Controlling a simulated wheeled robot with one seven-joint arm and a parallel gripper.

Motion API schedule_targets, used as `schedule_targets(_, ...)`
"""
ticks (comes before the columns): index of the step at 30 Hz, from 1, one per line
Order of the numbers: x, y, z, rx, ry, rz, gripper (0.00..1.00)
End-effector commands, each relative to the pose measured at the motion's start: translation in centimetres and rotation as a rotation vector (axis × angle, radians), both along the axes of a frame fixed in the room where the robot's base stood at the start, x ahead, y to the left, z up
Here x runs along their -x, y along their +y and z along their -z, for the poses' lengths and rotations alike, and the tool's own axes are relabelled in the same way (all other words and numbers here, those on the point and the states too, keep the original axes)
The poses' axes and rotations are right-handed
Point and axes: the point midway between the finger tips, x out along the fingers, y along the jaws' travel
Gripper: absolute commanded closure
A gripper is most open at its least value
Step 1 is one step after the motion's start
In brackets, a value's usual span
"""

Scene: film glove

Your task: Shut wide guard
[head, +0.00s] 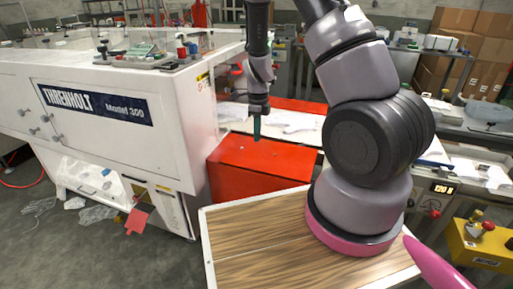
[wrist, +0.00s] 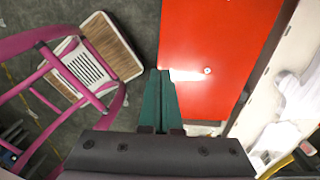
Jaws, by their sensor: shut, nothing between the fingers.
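A red guard (head: 265,157) with a flat top and a front face stands beside the white machine in the head view. I take it for the wide guard, though no label shows. Its flat red panel (wrist: 215,60) fills the upper middle of the wrist view, with a small bright fastener on it. My gripper (head: 257,137) points down over the guard's top in the head view. In the wrist view, my gripper (wrist: 160,73) has its green fingers together and empty, by the panel's left edge. I cannot tell whether the tips touch it.
The white machine (head: 110,110), marked Threnholt Model 300, stands at left. Another red part (head: 290,104) lies behind the guard, past a light conveyor surface (head: 290,128). A yellow box (head: 482,245) is at right. Grey floor (head: 60,245) is open at lower left, with film scraps.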

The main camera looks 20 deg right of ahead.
Motion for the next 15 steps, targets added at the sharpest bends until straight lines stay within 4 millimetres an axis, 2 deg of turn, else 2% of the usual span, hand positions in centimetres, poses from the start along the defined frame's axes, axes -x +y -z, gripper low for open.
schedule_targets(15,0.4,0.2,10.4,0.001,0.003,-0.003,1.00)
